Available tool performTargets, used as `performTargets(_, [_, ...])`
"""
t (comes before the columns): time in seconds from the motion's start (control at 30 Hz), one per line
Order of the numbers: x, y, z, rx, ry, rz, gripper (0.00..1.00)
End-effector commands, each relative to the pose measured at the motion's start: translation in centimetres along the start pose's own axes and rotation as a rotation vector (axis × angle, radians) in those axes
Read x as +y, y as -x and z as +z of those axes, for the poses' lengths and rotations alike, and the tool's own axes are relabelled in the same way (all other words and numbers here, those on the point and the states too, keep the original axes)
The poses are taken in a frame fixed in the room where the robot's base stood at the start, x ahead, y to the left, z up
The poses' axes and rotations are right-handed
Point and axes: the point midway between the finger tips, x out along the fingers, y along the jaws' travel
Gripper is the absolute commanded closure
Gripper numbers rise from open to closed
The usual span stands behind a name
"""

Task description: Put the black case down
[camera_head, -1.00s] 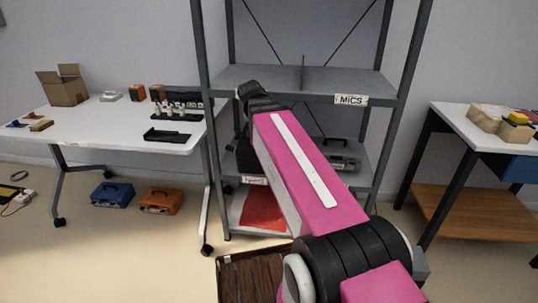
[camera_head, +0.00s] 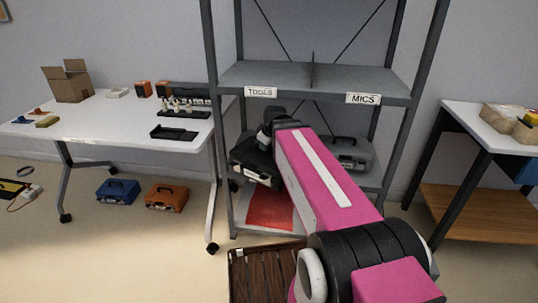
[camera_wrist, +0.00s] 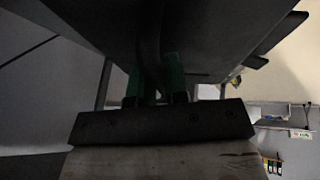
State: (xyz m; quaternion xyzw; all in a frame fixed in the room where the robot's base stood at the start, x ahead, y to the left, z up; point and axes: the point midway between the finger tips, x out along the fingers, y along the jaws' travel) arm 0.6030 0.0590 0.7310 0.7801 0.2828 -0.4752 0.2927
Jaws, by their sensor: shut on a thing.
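The black case (camera_head: 256,162) is at the shelf rack, left of my pink arm and below the TOOLS label. It looks tilted, and part of it is hidden behind my arm. I cannot tell whether it touches the shelf under it. In the wrist view the case (camera_wrist: 215,28) is a large dark shape filling the top. My gripper (camera_wrist: 154,80) has green fingers shut around its dark handle. In the head view the fingers are hidden.
The grey rack's upper shelf (camera_head: 345,82) is empty, with a divider and TOOLS and MICS labels. A grey case (camera_head: 348,152) stands on the shelf below, right of my arm. A red item (camera_head: 270,208) lies lower. A white table (camera_head: 95,125) is left, a workbench (camera_head: 490,127) right.

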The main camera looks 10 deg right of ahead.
Motion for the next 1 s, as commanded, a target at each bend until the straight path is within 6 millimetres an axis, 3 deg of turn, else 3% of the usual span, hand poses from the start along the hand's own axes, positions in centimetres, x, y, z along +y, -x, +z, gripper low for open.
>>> performTargets(0.3, [-1.1, -2.8, -0.4, 0.059, 0.276, -0.116, 1.0])
performTargets(0.6, [-1.5, -3.8, -0.5, 0.082, 0.388, -0.162, 1.0])
performTargets(0.77, [-0.4, -4.3, -0.9, 0.083, 0.392, -0.163, 1.0])
performTargets(1.0, [3.2, -5.6, -2.3, 0.083, 0.392, -0.161, 1.0])
